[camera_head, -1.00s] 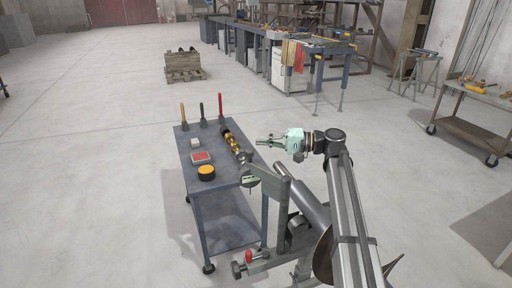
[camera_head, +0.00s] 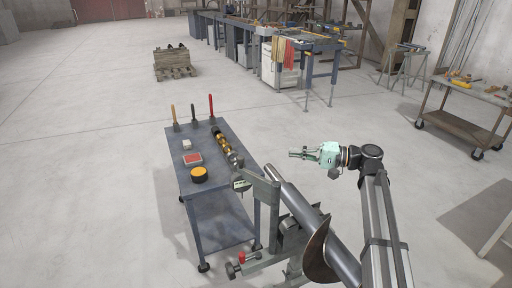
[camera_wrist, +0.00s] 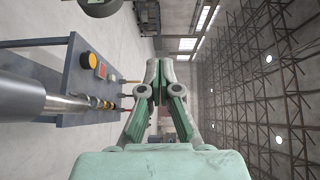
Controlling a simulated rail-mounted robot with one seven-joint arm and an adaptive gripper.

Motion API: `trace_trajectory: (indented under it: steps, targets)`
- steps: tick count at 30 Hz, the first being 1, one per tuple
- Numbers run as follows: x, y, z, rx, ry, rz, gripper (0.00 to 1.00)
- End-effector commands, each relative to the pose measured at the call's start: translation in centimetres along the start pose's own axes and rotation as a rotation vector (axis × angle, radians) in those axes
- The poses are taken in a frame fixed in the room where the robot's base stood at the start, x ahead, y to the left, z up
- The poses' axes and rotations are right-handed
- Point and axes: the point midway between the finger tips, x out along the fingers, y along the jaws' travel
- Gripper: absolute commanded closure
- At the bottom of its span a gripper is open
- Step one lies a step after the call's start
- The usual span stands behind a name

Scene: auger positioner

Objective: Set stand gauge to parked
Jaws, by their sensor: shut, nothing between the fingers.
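The stand gauge looks to be the small grey round-topped device (camera_head: 241,183) beside the upright plate (camera_head: 265,201) of the auger positioner, at the cart's near right corner. Its dial face and setting are too small to read. My gripper (camera_head: 291,154) is shut and empty, in the air to the right of and above the gauge, clear of it. In the wrist view my pale green fingers (camera_wrist: 160,68) are closed together and touch nothing. A red knob (camera_head: 242,257) sits low at the front of the positioner.
The blue-grey cart (camera_head: 213,168) carries a yellow-topped round tin (camera_head: 199,174), a red-topped box (camera_head: 192,159), brass parts (camera_head: 222,142) and upright-handled tools. The long metal shaft (camera_head: 308,211) with its dark auger flight (camera_head: 317,250) lies below my arm.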

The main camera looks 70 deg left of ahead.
Motion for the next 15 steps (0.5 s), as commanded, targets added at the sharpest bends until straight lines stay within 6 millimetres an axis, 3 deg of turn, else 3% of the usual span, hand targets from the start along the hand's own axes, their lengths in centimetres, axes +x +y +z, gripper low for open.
trace_trajectory:
  steps: [1, 2, 8, 15]
  targets:
    - [-0.3, 0.1, 1.5, -0.001, 0.015, 0.001, 1.0]
    - [-0.3, 0.2, 1.7, -0.002, 0.023, 0.001, 1.0]
    - [0.5, 0.3, 1.6, -0.012, 0.05, 0.001, 1.0]
    - [4.0, 0.1, 1.4, -0.013, 0.047, 0.001, 1.0]
